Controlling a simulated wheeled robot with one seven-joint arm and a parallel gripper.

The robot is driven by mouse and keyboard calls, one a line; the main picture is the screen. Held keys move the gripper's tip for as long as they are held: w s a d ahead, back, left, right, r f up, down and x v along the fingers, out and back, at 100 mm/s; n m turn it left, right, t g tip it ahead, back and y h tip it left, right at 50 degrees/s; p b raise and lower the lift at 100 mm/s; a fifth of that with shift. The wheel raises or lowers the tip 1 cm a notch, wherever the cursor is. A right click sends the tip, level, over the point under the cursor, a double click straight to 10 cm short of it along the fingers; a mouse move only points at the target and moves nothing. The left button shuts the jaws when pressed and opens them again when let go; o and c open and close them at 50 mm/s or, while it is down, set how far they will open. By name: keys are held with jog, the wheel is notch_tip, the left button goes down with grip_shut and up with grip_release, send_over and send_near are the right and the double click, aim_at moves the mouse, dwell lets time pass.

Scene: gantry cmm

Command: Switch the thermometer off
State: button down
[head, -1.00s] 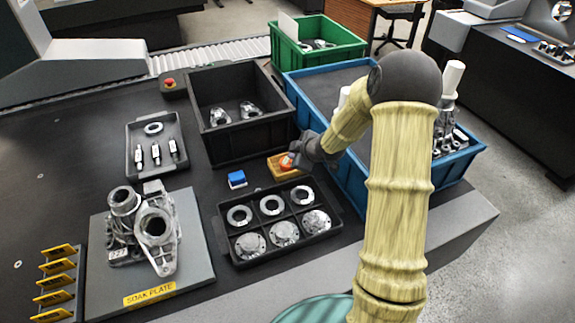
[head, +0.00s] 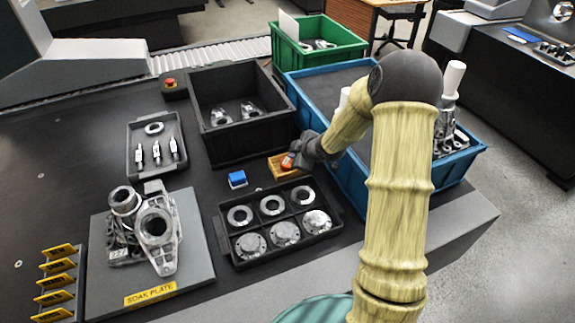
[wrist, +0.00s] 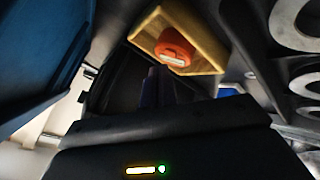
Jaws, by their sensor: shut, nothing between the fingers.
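A round orange puck (head: 288,161) with a pale label sits in a small yellow tray (head: 275,168); I cannot tell for sure whether it is the thermometer. The puck (wrist: 173,48) and tray (wrist: 205,50) also show in the wrist view. My gripper (head: 297,160) is shut and empty, right beside the puck; contact cannot be told. Its dark fingers (wrist: 158,85) point toward the tray in the wrist view.
A black divided tray (head: 262,225) of rings and flanges lies in front of the yellow tray. A small blue block (head: 237,179) is left of it. A tall black bin (head: 240,148) stands behind, a blue crate (head: 345,190) to the right.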

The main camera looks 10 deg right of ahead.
jog(key=shift+f+b, duration=0.3)
jog(key=shift+f, duration=0.15)
jog(key=shift+f, duration=0.2)
dwell(0.5)
jog(key=shift+r, duration=0.15)
jog(key=shift+r+p, duration=0.55)
jog(key=shift+r, duration=0.05)
notch_tip(320, 180, up, 6)
jog(key=p, duration=0.5)
jog(key=shift+p, duration=0.3)
